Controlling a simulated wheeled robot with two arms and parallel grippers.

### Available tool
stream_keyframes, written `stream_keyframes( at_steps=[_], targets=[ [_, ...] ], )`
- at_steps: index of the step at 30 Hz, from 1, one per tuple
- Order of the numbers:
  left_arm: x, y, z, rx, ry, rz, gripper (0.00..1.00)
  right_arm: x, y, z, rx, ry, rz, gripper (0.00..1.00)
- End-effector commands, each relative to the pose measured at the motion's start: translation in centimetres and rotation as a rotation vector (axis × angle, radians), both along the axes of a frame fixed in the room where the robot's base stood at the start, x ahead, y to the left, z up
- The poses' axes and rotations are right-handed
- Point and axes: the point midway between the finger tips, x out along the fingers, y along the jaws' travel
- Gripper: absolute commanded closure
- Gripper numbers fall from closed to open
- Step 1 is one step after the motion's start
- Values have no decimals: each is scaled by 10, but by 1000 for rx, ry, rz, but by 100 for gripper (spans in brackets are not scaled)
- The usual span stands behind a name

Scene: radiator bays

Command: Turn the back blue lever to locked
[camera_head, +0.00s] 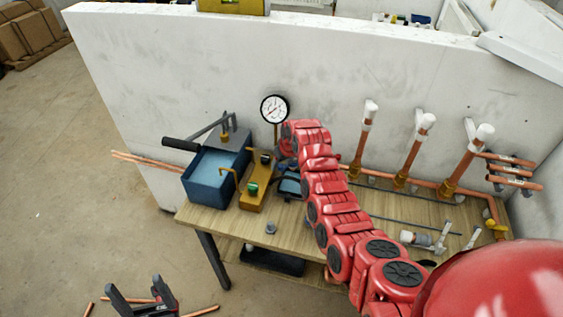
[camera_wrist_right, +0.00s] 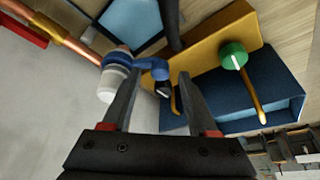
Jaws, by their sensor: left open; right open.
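The blue lever (camera_wrist_right: 152,70) shows in the right wrist view, at a valve with a pale grey cylindrical part. My right gripper (camera_wrist_right: 160,76) is open, with the blue lever between its fingertips; I cannot tell whether they touch it. In the head view my red right arm reaches over the bench and hides this spot. A yellow block (camera_wrist_right: 215,62) with a green knob (camera_wrist_right: 233,55) is beside it; the block also shows in the head view (camera_head: 254,195). My left gripper (camera_head: 138,288) is open and empty at the bottom left, low in front of the bench.
A blue tank (camera_head: 208,185) with a black-handled pump arm stands at the bench's left. A pressure gauge (camera_head: 274,109) rises behind my right arm. White-capped copper risers (camera_head: 410,155) and loose fittings occupy the right. A white wall (camera_head: 190,75) closes the back.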

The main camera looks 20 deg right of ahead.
Motion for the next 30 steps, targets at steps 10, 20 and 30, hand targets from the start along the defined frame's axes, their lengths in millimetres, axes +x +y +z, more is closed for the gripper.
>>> stream_keyframes(
  at_steps=[10,20,30],
  targets=[
    [0,0,3,0,0,0,20,2,0,-7,0,-1,-1,41],
    [0,0,3,0,0,0,20,2,0,-7,0,-1,-1,77],
    [0,0,3,0,0,0,20,2,0,-7,-1,-1,0,100]
  ],
)
